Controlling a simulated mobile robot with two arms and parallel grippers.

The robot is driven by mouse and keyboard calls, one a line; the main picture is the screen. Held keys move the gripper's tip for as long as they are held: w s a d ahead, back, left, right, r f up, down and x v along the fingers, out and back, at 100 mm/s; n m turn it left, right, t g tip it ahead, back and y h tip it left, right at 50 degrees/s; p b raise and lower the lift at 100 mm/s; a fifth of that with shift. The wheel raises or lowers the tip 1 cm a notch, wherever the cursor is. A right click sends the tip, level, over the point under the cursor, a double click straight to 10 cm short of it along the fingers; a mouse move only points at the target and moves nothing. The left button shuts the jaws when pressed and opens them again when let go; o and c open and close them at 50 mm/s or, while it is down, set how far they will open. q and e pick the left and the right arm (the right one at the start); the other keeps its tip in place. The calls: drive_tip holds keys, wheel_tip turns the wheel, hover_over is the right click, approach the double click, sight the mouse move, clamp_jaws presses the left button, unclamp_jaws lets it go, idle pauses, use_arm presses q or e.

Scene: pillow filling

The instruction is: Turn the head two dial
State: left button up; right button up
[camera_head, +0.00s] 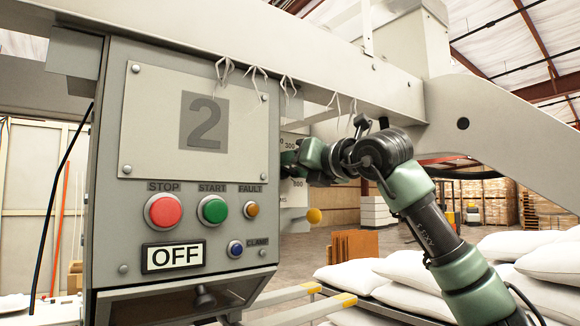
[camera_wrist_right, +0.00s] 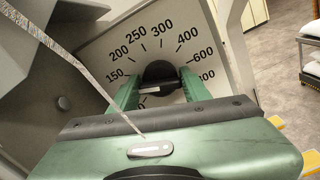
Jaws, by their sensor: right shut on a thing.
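The head two panel (camera_head: 200,225) stands at the left in the head view, with a large "2" plate, a red STOP button, a green START button and a display reading OFF. In the right wrist view the dial (camera_wrist_right: 158,76) is a black knob on a pale plate marked 150 to 800. My right gripper (camera_wrist_right: 160,88) is shut on the dial, one green finger on each side. In the head view my right gripper (camera_head: 290,160) reaches behind the panel's right edge, which hides most of the dial plate. My left gripper is not in view.
A grey beam (camera_head: 340,75) with hanging strings runs above my right arm. A yellow knob (camera_head: 314,215) sits below the gripper. White sacks (camera_head: 395,275) lie at the lower right, with yellow-tipped rails (camera_head: 335,301) in front.

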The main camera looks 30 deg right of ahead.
drive_tip(key=n+p, duration=0.1)
drive_tip(key=n, duration=0.3)
drive_tip(key=shift+a+n+p, duration=0.1)
drive_tip(key=shift+n+p, duration=0.65)
drive_tip(key=shift+n, duration=2.05)
drive_tip(key=o, duration=1.4)
drive_tip(key=shift+w+f, duration=0.1)
drive_tip(key=shift+c, duration=0.2)
drive_tip(key=s+b, duration=0.3)
drive_tip(key=s, duration=0.4)
drive_tip(key=shift+s+d, duration=0.35)
drive_tip(key=shift+s, duration=0.05)
